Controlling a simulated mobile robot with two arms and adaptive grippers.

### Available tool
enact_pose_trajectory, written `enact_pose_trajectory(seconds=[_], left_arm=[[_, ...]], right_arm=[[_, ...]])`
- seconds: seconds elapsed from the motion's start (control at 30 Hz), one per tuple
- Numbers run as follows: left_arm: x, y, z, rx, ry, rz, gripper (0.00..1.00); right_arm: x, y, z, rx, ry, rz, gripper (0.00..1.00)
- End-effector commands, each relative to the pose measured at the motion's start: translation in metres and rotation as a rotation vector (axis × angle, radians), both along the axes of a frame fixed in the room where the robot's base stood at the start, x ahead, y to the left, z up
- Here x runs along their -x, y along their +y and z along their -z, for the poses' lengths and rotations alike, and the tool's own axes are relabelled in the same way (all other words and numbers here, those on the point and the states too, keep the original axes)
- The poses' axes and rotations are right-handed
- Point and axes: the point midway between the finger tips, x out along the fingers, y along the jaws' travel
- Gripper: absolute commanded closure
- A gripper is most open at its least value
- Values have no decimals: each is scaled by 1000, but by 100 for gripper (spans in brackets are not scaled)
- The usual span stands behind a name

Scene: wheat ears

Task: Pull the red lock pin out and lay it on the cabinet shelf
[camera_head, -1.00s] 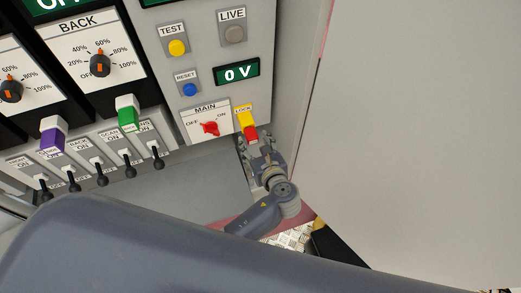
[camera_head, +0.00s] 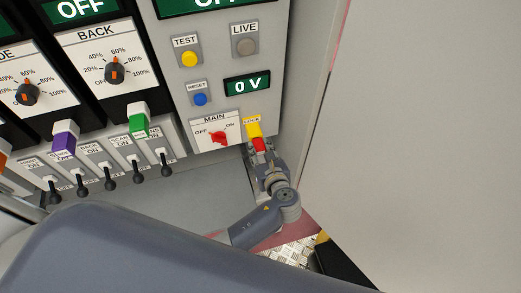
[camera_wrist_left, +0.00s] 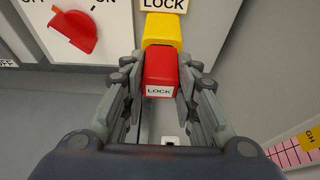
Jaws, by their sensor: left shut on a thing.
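The red lock pin (camera_head: 259,145) sits at the yellow lock block (camera_head: 254,129) at the lower right of the cabinet panel. In the left wrist view the red pin (camera_wrist_left: 160,68), labelled LOCK, is right against the yellow block (camera_wrist_left: 161,29); I see no clear gap. My left gripper (camera_head: 260,151) is shut on the pin, with one finger on each side of it. The gripper also shows in the left wrist view (camera_wrist_left: 161,78). A bare grey cabinet shelf (camera_head: 190,190) lies below the panel. My right gripper is not in view.
The red MAIN switch (camera_head: 219,138) is just left of the lock. Several toggle switches (camera_head: 137,167) and a green cover (camera_head: 138,125) are farther left. A large pale panel (camera_head: 410,140) stands at right. The shelf left of my gripper is clear.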

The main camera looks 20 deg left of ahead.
Motion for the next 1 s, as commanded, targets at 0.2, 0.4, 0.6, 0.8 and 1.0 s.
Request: enact_pose_trajectory(seconds=[0.2, 0.4, 0.6, 0.8, 1.0], left_arm=[[0, 0, 0, 0, 0, 0, 100], [3, -2, -1, 0, 0, 1, 100], [6, -4, -1, 0, 0, 1, 100], [9, -6, -1, 0, 0, 1, 100], [10, -7, 0, 1, -1, 0, 100]], right_arm=[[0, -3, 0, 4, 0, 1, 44], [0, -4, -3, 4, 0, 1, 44], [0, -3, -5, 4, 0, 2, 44], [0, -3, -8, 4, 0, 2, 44], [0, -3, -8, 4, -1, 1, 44]])
